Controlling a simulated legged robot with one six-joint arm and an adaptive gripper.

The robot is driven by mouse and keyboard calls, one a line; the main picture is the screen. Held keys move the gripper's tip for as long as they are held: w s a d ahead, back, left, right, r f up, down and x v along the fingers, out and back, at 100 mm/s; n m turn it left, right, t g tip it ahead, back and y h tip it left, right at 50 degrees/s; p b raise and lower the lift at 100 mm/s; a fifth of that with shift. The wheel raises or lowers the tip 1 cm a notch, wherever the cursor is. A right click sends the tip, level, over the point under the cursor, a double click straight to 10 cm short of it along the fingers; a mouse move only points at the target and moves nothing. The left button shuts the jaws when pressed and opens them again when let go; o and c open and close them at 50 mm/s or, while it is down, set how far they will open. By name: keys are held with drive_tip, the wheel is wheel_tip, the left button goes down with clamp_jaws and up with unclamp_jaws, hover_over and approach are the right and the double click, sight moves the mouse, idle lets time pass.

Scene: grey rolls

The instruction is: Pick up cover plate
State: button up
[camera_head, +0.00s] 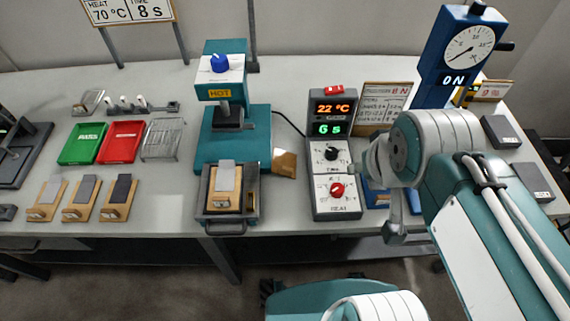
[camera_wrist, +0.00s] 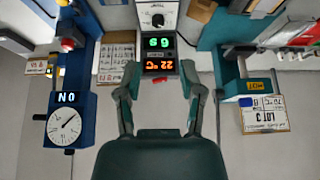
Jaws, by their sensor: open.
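No part is labelled as the cover plate, and I cannot tell which one it is. Plate-like parts in the head view are a small silver-grey piece (camera_head: 90,101) at the back left and a grey plate on a wooden board (camera_head: 224,190) in the open tray of the teal press. Three more boards with grey plates (camera_head: 84,188) lie at the front left. My gripper (camera_wrist: 160,78) is open and empty in the wrist view, its fingers spread on either side of the lit display.
The teal press (camera_head: 240,139) stands mid-table, with the control box (camera_head: 334,150) right of it showing 22 °C and 6 s. The blue gauge stand (camera_head: 458,60) is behind my arm. Green (camera_head: 83,143) and red (camera_head: 120,142) trays lie left. Bare table shows left of the press.

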drive_tip(key=shift+o, duration=0.5)
drive_tip(key=m+g, duration=0.6)
drive_tip(key=m, duration=1.4)
hover_over(284, 167)
wheel_tip(284, 167, down, 16)
drive_tip(key=shift+d, duration=0.15)
wheel_tip(284, 167, down, 10)
drive_tip(key=shift+f, duration=0.15)
clamp_jaws()
